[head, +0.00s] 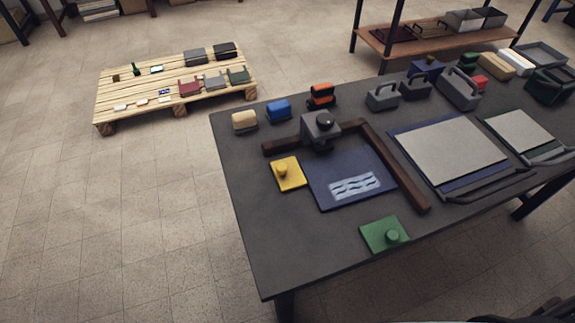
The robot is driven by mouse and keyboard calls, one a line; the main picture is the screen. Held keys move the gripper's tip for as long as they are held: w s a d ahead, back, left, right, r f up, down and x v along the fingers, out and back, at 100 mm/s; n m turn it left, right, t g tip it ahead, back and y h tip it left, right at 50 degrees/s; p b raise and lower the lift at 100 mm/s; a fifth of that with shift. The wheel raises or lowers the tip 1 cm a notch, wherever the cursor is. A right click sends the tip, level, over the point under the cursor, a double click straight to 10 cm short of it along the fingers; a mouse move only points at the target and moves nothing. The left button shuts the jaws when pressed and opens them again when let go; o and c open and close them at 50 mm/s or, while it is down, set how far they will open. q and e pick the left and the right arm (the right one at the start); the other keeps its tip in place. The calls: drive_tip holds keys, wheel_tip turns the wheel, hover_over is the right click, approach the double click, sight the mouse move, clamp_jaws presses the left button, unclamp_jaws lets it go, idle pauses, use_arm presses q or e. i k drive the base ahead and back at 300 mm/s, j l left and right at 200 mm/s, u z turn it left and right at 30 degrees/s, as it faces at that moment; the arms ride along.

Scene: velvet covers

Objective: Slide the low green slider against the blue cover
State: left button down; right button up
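The low green slider (378,235) is a flat green plate with a round knob. It lies on the dark table near the front edge. The blue cover (325,180) is a flat dark blue panel with a pale wave pattern, lying behind and left of the green slider. A gap of bare table separates the two. A yellow slider (291,178) with a knob sits at the left edge of the blue cover. Neither of my grippers can be made out in the head view.
A brown L-shaped bar (398,178) borders the cover's back and right sides. A grey block with a black knob (321,127) stands at its back. Grey panels (448,150) lie to the right. Small blocks and handled cases line the back. The table's front left is clear.

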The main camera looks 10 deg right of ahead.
sight(382, 235)
drive_tip(key=z, duration=1.25)
